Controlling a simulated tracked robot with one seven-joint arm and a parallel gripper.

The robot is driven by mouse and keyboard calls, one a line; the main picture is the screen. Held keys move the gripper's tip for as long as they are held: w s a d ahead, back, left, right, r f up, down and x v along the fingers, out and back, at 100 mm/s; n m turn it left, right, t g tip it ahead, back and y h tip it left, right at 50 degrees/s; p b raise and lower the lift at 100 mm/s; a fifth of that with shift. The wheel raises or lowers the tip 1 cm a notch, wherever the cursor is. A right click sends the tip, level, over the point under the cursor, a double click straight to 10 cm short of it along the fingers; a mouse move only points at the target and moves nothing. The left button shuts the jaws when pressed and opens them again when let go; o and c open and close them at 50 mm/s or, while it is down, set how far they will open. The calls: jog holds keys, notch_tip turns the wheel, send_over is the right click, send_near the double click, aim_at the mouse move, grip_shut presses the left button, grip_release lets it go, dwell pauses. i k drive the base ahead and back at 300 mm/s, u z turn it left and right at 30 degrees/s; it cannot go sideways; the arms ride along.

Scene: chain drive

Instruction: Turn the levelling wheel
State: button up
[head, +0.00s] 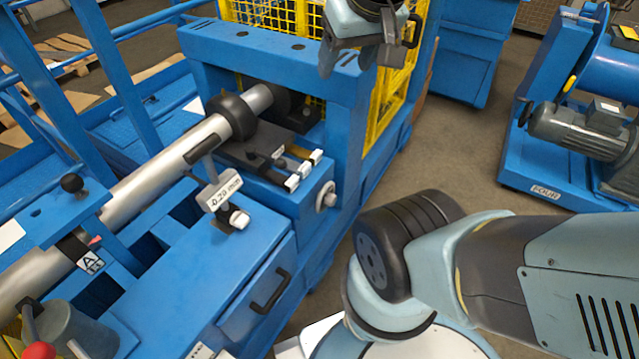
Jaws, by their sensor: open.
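No part is labelled as the levelling wheel. The likeliest match is a small grey round knob (326,197) on the right-hand face of the blue bearing block, below the shaft. My gripper (346,64) is at the top of the view, above and apart from this knob, in front of the blue crossbeam. Its fingers are spread and nothing shows between them. A small display (222,191) reading about -0.29 mm stands beside the silver shaft (160,170). The far end of the shaft is partly hidden by the blue frame.
A blue crossbeam (270,47) and yellow mesh guard (396,85) stand close to my gripper. A drawer with a black handle (270,290) is at the front. A red-knobbed lever (40,350) is at bottom left. Grey floor (440,150) is clear at right.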

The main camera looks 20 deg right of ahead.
aim_at(327, 198)
jog(key=z, duration=0.25)
jog(key=k, duration=1.35)
jog(key=u, duration=0.75)
jog(key=i, duration=1.05)
jog(key=z, duration=0.05)
